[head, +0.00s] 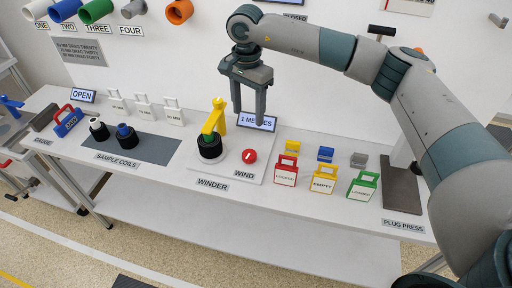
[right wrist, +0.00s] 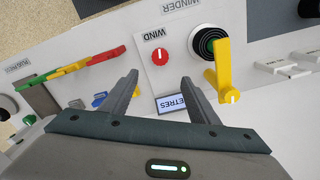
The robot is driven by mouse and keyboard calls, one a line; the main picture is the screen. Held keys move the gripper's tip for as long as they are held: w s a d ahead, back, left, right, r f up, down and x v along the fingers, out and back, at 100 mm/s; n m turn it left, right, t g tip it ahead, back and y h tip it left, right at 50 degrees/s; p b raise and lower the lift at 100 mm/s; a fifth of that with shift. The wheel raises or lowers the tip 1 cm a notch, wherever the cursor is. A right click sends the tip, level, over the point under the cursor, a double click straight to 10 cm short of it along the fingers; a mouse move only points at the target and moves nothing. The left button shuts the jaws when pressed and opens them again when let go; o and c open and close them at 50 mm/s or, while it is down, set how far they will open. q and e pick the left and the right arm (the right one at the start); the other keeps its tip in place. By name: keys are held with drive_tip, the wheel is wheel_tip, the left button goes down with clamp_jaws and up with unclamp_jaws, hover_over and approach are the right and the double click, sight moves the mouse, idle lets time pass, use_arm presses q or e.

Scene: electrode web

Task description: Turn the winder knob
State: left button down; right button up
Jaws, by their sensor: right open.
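The winder knob is a round red knob (head: 249,156) with a white mark, on a white plate beside the label WIND. It also shows in the right wrist view (right wrist: 160,57). The winder (head: 209,146) stands left of it, a black coil with a yellow arm (head: 214,118). My right gripper (head: 249,118) is open and empty, pointing down above the back of the plate, in front of the small display. In the right wrist view its two fingers (right wrist: 162,80) lie apart, with the red knob beyond their tips and between them. My left gripper is not in view.
Red, yellow and green tagged holders (head: 323,180) stand right of the knob, with the grey plug press base (head: 402,185) further right. Sample coils (head: 126,137) sit on a grey mat to the left. The plate around the knob is clear.

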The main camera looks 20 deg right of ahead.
drive_tip(key=shift+a, duration=0.15)
drive_tip(key=p, duration=0.6)
approach(249, 154)
wheel_tip(249, 154, down, 9)
drive_tip(key=shift+r, duration=0.1)
drive_tip(key=c, duration=1)
